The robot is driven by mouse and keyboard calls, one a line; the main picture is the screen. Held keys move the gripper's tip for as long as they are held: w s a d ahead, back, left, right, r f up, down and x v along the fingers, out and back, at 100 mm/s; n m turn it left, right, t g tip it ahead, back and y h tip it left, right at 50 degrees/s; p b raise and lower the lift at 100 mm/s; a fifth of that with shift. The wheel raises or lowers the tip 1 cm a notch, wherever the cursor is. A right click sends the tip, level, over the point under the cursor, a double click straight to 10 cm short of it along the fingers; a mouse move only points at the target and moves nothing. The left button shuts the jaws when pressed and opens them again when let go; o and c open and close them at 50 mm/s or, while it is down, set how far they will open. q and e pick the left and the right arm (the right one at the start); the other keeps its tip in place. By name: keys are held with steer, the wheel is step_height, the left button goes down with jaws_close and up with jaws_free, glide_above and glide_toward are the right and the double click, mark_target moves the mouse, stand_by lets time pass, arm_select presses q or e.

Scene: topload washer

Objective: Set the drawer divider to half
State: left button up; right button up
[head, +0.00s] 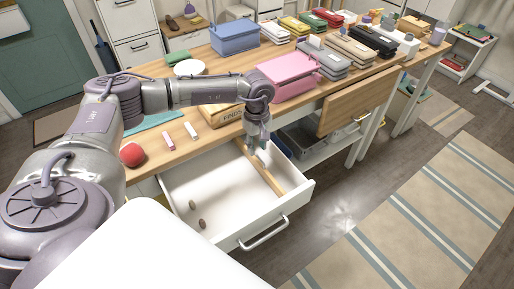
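A white drawer (190,189) stands pulled out from under the wooden table. Inside it a thin wooden divider (268,178) runs from the back toward the front panel, in the right part of the drawer. My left gripper (256,148) points down over the back part of the divider, close to it or touching. Whether its fingers are open or shut on the divider is too small to tell. The gripper hides part of the divider's back end. My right gripper is not in view.
Two small brown round objects (192,205) lie in the drawer's left part. The drawer front has a metal handle (264,235). A red ball (132,154), a pink box (288,75) and a blue box (234,37) stand on the table. Open floor lies in front, with a striped rug (420,210).

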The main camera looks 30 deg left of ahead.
mark_target(257, 162)
arm_select(q)
steer(key=shift+f, duration=0.65)
steer(key=shift+d+f, duration=0.1)
steer(key=shift+f, duration=0.7)
steer(key=shift+c, duration=0.3)
steer(key=c, duration=0.6)
jaws_close()
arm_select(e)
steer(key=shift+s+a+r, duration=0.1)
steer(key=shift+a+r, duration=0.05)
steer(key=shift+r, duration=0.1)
